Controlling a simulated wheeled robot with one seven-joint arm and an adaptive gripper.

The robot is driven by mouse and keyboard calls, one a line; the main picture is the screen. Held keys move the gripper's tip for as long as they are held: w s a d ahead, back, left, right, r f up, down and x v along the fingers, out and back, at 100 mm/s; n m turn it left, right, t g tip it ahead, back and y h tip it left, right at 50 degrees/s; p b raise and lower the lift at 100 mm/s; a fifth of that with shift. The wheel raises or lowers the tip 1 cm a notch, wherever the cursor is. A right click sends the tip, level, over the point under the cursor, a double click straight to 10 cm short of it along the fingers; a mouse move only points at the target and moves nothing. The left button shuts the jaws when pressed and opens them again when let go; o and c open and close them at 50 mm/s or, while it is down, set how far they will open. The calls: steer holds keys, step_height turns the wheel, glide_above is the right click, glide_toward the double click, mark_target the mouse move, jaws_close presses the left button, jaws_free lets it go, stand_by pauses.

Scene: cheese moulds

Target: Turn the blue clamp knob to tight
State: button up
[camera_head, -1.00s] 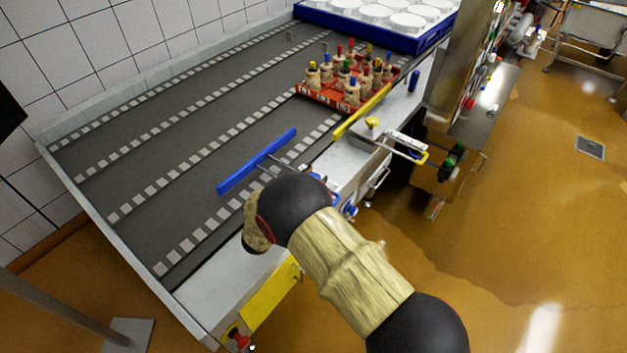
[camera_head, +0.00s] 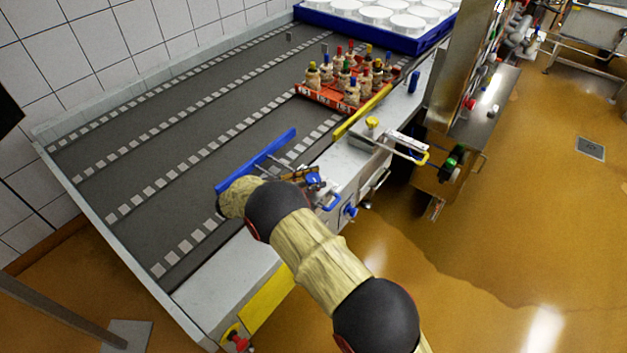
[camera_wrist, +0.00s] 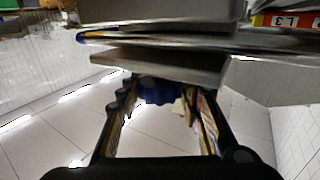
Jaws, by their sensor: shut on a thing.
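The blue clamp knob (camera_head: 315,181) is on the pale metal edge of the conveyor, at the end of the rod of a long blue guide bar (camera_head: 255,160).
A yellow guide bar (camera_head: 362,112) with a yellow knob (camera_head: 372,122) lies farther along the edge. A red crate (camera_head: 325,97) of capped bottles and a blue tray (camera_head: 395,36) of white moulds stand behind. Another blue knob (camera_head: 350,211) is on the front side. The near belt is clear.

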mark_target(314, 177)
steer(key=shift+r, duration=0.15)
steer(key=o, duration=1)
steer(key=shift+o, duration=0.8)
step_height(314, 177, up, 10)
steer(key=shift+f, duration=0.1)
